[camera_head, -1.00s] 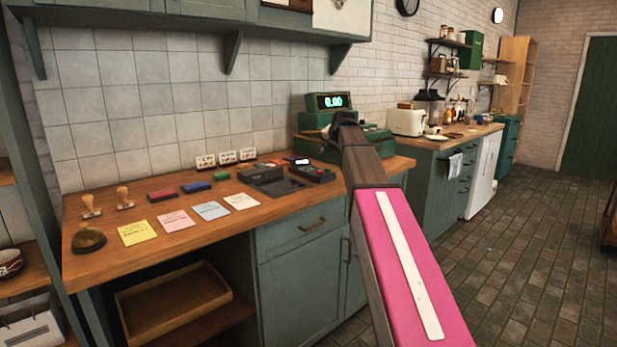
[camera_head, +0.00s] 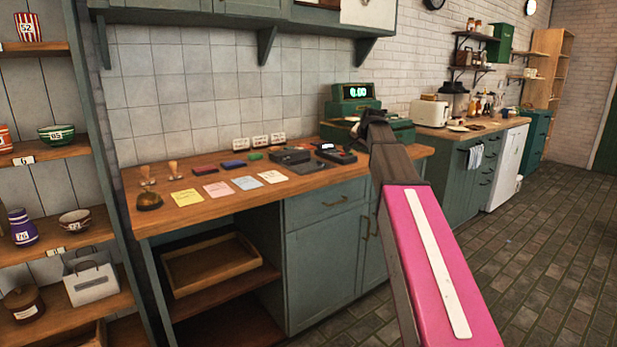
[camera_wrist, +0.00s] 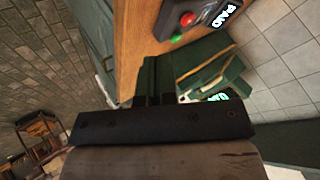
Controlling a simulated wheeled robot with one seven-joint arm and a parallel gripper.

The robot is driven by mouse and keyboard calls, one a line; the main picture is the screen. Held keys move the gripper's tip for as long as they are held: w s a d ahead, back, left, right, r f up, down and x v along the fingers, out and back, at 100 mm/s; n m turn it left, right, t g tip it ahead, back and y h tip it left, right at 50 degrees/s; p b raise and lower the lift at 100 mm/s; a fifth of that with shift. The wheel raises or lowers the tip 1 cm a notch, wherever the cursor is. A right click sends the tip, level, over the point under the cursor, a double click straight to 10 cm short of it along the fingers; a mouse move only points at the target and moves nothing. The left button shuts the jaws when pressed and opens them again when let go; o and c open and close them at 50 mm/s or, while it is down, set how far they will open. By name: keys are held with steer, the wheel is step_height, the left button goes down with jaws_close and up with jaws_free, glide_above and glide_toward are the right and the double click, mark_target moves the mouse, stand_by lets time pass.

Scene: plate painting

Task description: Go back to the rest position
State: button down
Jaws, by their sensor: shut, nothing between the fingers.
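My gripper (camera_head: 374,117) is at the end of my pink arm in the head view. It is raised in front of the green cash register (camera_head: 352,98) and looks empty. In the wrist view my gripper (camera_wrist: 155,75) shows its dark fingers close together, with nothing seen between them. The register (camera_wrist: 215,75) lies beyond the fingers there, and a card terminal (camera_wrist: 190,17) with a lit "PAID" display shows on the wooden counter (camera_wrist: 135,35).
The counter (camera_head: 240,202) holds stamps, a bell (camera_head: 149,201), coloured notes and ink pads. Shelves (camera_head: 75,240) with bowls and a vase stand at the left. A toaster (camera_head: 428,113) is farther right. The floor (camera_head: 545,235) at right is open.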

steer(key=s+f+n+g+h, duration=0.1)
steer(key=s+f+n+g, duration=0.2)
steer(key=s+f, duration=1.5)
steer(key=s+f+n+g, duration=0.3)
steer(key=s+f+g, duration=0.2)
steer(key=s+f, duration=1.3)
step_height(320, 180, down, 8)
steer(key=shift+s+a+f+g+h, duration=0.1)
steer(key=shift+s+a+g+h, duration=0.2)
steer(key=shift+h, duration=0.1)
